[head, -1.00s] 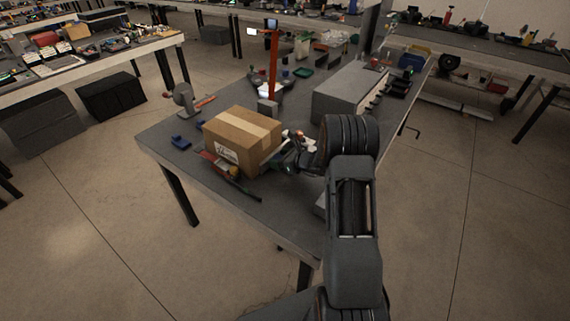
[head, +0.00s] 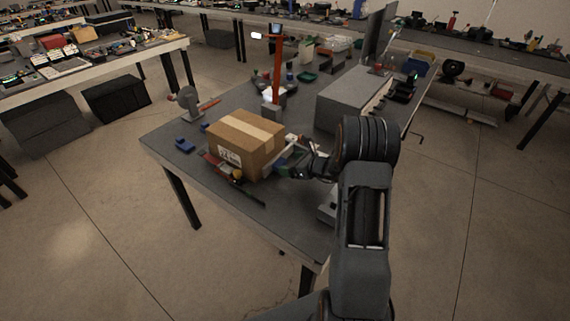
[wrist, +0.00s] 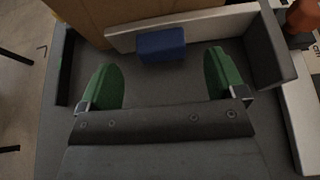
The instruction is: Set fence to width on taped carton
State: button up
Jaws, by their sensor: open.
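The taped carton (head: 244,143) is a brown box with a pale tape strip across its top and a white label. It stands on the grey workbench; its side also shows in the wrist view (wrist: 85,22). A pale fence bar (wrist: 205,25) runs beside the carton, with a blue block (wrist: 162,45) on its near face. My gripper (wrist: 162,82) has green fingertips, spread wide apart with nothing between them. The blue block lies just beyond the gap between the fingertips. In the head view my gripper (head: 299,168) is at the carton's right side, partly hidden by my arm.
A grey box-like unit (head: 348,99) stands behind and right of the carton. An orange-red post (head: 277,70) rises behind it. A blue piece (head: 183,145) and a grey round-headed device (head: 188,100) are on the left. A dark grey wall (wrist: 272,48) stands right of the fingers.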

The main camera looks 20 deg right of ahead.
jog(key=v, duration=0.9)
jog(key=shift+s+d, duration=0.15)
jog(key=shift+s, duration=0.1)
jog(key=shift+r, duration=0.1)
jog(key=s+a+r+n+g+p, duration=0.1)
jog(key=s+a+r+n+g, duration=0.35)
jog(key=a+n, duration=0.25)
jog(key=s+a+r+n+g+p, duration=0.1)
jog(key=s+a+r+n+g, duration=0.3)
jog(key=a+n, duration=0.35)
jog(key=s+r+n+h, duration=0.3)
jog(key=s+n, duration=0.3)
jog(key=n, duration=0.1)
jog(key=s+r+n+h+p, duration=0.1)
jog(key=s+r+n+h, duration=0.1)
jog(key=s+n+h, duration=0.2)
jog(key=s+a+n+t, duration=0.1)
jog(key=s+n, duration=0.1)
jog(key=n, duration=0.2)
jog(key=shift+s+r, duration=0.25)
jog(key=shift+r, duration=0.1)
